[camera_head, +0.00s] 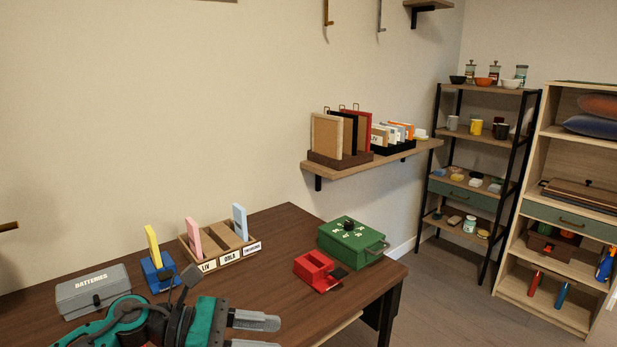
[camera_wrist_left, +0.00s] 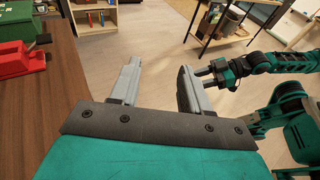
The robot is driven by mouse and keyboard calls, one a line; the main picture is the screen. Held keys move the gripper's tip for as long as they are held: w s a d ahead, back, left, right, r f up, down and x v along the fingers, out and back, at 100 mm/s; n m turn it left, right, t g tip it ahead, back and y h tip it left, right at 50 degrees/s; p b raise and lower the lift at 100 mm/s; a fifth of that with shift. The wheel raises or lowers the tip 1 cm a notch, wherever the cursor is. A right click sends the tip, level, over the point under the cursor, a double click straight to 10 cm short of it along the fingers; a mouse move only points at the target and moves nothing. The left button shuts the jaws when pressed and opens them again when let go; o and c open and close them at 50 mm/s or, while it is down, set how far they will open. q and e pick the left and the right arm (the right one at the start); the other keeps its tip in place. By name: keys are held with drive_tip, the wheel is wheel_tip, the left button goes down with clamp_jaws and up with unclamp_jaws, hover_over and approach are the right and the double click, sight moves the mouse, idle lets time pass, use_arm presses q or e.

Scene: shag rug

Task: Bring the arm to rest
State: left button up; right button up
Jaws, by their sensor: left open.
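My left arm, teal and dark grey, comes in low from the left in the head view. Its gripper (camera_head: 272,334) is open and empty, with its grey fingers pointing right over the front of the brown desk (camera_head: 285,228). In the left wrist view the two fingers of this gripper (camera_wrist_left: 160,68) stand apart with only floor seen between them. My right arm shows at the right of the left wrist view, and its dark gripper (camera_wrist_left: 212,72) is too small and angled to read. The right arm is not in the head view.
Shelves stand at the right. Open floor lies beyond the desk's right edge.

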use_arm(q)
drive_tip(key=s+a+f+m+t+y+p, duration=0.1)
drive_tip(key=s+a+f+m+t+y, duration=0.3)
drive_tip(key=f+m, duration=0.5)
drive_tip(key=s+a+f+m+t+y+p, duration=0.2)
drive_tip(key=s+a+f+m+t+y, duration=0.3)
drive_tip(key=s+f+m+y, duration=0.4)
drive_tip(key=s+a+f+m, duration=0.1)
drive_tip(key=s+m, duration=0.1)
drive_tip(key=m, duration=0.2)
drive_tip(key=shift+a, duration=0.15)
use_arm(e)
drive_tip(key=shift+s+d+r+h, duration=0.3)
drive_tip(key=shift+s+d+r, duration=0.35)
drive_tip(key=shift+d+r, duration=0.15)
use_arm(q)
drive_tip(key=shift+w+r, duration=0.1)
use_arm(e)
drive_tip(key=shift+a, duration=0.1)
